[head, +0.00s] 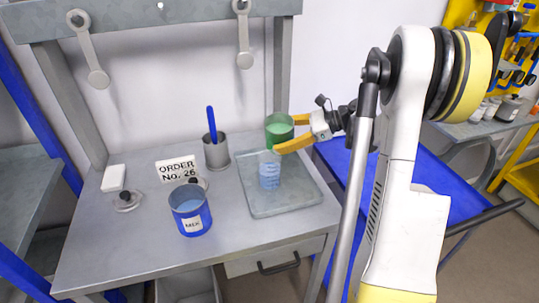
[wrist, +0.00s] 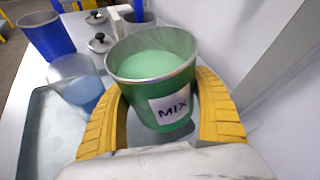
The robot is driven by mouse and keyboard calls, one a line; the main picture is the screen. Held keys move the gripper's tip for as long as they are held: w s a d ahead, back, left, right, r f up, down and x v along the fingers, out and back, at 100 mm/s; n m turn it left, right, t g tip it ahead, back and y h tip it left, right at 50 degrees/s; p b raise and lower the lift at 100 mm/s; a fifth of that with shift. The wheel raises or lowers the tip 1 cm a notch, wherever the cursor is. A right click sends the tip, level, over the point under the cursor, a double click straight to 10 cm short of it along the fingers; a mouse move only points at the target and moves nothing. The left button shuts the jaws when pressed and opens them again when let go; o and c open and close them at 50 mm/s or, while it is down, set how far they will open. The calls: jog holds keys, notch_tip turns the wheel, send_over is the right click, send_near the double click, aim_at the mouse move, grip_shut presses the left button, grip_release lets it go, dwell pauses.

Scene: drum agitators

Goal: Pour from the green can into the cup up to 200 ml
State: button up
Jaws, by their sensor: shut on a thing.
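My gripper (head: 290,134) is shut on the green can (head: 279,129), its yellow fingers on either side. In the wrist view the can (wrist: 155,97) has a "MIX" label and pale green contents near its rim. It looks roughly upright, held behind and slightly right of the cup. The clear cup (head: 269,171) stands upright on the grey tray (head: 255,205); it also shows left of the can in the wrist view (wrist: 74,78). Its lower part looks blue, and blue marks show on its side. I cannot read its level. No stream shows between can and cup.
A blue can (head: 193,222) with blue contents stands at the front of the table. A grey pot (head: 216,154) with a blue-handled tool, an order sign (head: 177,168), lids (head: 127,202) and a white block (head: 113,178) stand left of the tray. A rack with hanging tools (head: 150,22) is overhead.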

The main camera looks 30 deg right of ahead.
aim_at(265, 124)
jog(key=shift+s+a+f+n+h, duration=0.25)
jog(key=shift+s+n+h, duration=0.05)
jog(key=shift+n, duration=0.2)
jog(key=shift+a+r+t, duration=0.1)
jog(key=shift+r+t, duration=0.1)
jog(key=shift+t, duration=0.2)
jog(key=shift+s+a+r+n+h+p, duration=0.25)
jog(key=shift+r+n+h+p, duration=0.05)
jog(key=shift+n+p, duration=0.2)
dwell(0.6)
jog(key=shift+n+t+h, duration=0.3)
jog(key=shift+n+t, duration=0.2)
jog(key=shift+n, duration=0.1)
jog(key=shift+s+a+r+p, duration=0.15)
jog(key=shift+r+p, duration=0.55)
jog(key=shift+r, duration=0.25)
jog(key=shift+s+a+r+p, duration=0.1)
jog(key=shift+r+p, duration=0.65)
jog(key=shift+r, duration=0.15)
jog(key=shift+s+a+r+p, duration=0.15)
jog(key=shift+r+p, duration=0.55)
jog(key=shift+r, duration=0.25)
jog(key=shift+a+r+n+h+p, duration=0.1)
jog(key=shift+r+n+h+p, duration=0.2)
jog(key=shift+r+n, duration=0.1)
dwell(1.5)
